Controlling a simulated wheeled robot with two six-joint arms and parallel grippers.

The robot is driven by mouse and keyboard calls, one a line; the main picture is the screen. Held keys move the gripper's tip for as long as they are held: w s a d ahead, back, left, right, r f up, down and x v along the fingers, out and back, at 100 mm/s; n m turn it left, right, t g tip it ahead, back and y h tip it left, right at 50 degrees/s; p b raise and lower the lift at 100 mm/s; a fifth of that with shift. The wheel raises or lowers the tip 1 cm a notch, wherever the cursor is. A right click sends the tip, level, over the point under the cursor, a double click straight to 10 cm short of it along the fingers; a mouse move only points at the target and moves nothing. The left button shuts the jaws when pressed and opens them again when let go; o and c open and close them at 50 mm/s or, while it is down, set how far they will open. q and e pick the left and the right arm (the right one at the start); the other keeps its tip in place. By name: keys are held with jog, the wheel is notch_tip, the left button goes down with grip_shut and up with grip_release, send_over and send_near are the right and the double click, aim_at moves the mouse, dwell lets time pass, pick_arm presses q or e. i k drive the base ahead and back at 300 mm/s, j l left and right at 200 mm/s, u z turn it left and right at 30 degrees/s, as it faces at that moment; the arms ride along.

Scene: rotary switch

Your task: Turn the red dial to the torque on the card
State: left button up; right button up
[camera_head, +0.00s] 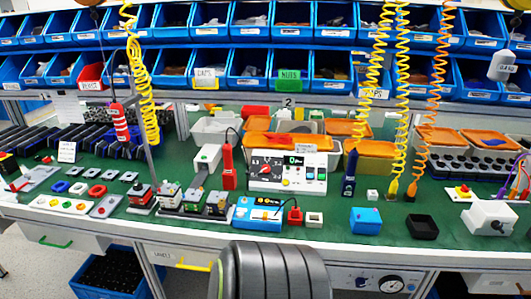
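A white control panel (315,172) stands upright near the middle of the green bench. On its left half is a dark dial face (267,168) with red on it; its pointer setting is too small to read. A small display (293,160) to the right of the dial seems to show a zero. A small white card (67,152) with dark print stands at the left of the bench; its text is too small to read, and I cannot tell whether it is the torque card. Neither of my grippers is in view.
A red tool (229,166) stands close left of the panel, and a dark blue tool (349,173) right of it. Coiled yellow and orange hoses hang at right. Blue bins line the back.

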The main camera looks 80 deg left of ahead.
aim_at(266, 168)
jog(key=u, duration=2.55)
